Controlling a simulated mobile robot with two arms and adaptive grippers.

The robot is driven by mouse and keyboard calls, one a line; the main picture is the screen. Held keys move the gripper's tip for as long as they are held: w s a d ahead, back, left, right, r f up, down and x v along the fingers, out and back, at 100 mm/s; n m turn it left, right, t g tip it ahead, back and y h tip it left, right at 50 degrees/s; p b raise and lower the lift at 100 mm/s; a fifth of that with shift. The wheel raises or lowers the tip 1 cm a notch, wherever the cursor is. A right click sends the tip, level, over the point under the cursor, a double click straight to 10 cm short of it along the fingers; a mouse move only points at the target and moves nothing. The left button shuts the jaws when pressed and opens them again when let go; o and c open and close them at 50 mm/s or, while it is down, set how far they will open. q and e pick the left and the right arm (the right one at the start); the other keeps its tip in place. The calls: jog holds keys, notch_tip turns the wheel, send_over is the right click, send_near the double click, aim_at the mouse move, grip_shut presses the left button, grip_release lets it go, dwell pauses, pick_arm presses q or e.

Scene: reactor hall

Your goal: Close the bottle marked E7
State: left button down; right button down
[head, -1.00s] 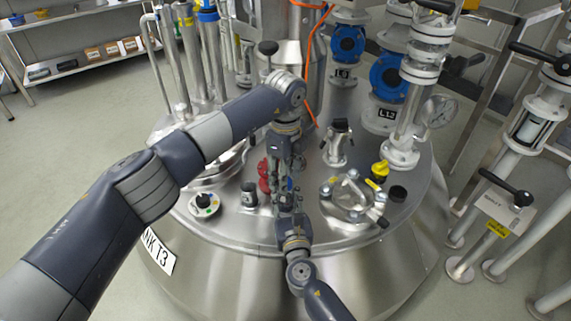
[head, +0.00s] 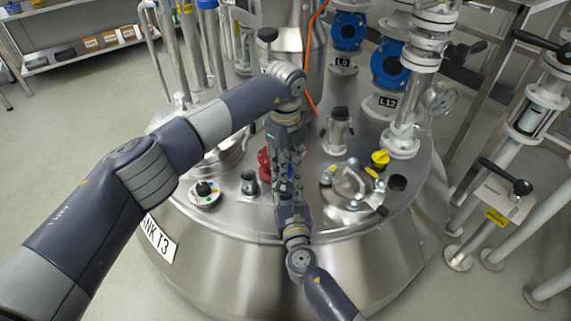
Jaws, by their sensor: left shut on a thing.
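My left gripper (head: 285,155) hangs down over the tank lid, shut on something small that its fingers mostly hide. My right gripper (head: 289,186) comes up from the front, its fingertips close below the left gripper. The two overlap in the picture, and I cannot tell whether the right one is open or shut. A bit of blue shows between them. No E7 marking is readable, and I cannot pick out the bottle; it may be hidden by the grippers.
The steel tank lid (head: 236,216) carries a red fitting (head: 264,164) behind the grippers, a dial knob (head: 204,193), a small grey fitting (head: 249,183), a clamped hatch (head: 349,186) and a yellow knob (head: 380,158). Blue-bodied valves (head: 388,68) and pipes stand behind.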

pick_arm(q)
jog(key=shift+m, duration=0.5)
jog(key=c, duration=1.3)
grip_release()
jog(key=shift+r, duration=2.25)
jog(key=o, duration=0.6)
